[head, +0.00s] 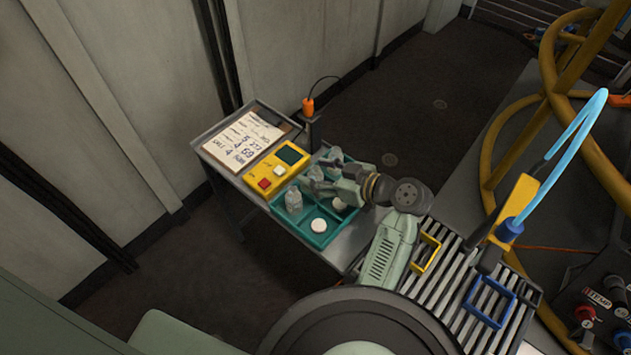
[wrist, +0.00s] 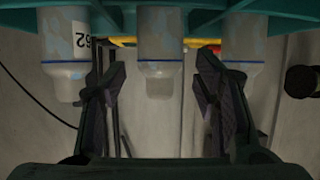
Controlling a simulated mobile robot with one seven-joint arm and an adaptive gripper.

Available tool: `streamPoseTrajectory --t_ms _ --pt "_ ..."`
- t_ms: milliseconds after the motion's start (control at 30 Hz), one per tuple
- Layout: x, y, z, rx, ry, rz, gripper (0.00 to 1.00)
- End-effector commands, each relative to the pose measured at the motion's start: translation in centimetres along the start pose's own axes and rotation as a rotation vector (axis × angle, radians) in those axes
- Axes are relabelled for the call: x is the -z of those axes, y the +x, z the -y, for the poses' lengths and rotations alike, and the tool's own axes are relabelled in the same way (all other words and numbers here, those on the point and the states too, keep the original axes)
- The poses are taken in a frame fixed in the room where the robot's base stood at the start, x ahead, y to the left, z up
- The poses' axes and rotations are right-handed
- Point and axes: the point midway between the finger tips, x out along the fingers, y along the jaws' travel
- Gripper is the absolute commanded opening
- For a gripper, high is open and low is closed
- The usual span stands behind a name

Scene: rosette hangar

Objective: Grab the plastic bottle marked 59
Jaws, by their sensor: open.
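Three translucent plastic bottles stand in the teal tray (head: 312,236). In the wrist view they appear upside down: a left bottle (wrist: 62,62), a middle bottle (wrist: 160,62) and a right bottle (wrist: 241,40). The left bottle has a white label with black digits, partly turned away and inverted; I cannot read it surely. No number shows on the other two. My gripper (wrist: 157,92) is open, with the middle bottle between its fingers in the picture; contact does not show. In the head view one bottle (head: 294,201) is clear; my gripper (head: 318,182) hides part of the tray.
A yellow box (head: 277,168) with a red and a white button sits beside the tray. A paper with handwritten numbers (head: 240,138) lies at the table's far left. A white round object (head: 319,225) is in the tray. A slatted rack (head: 455,300) stands at right.

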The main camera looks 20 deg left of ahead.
Motion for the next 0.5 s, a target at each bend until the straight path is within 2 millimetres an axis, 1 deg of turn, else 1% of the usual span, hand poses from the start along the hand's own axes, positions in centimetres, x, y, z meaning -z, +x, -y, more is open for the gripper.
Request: streamPoseTrajectory --t_ms 33,100,333,500 --pt "-0.04 0.58 0.03 0.001 -0.001 -0.001 0.56" --pt "0.01 0.95 0.02 0.000 -0.001 -0.001 0.56" --pt "0.09 1.03 -0.02 -0.001 -0.001 -0.001 0.56" --pt "0.09 1.02 -0.02 -0.001 -0.001 -0.001 0.45"
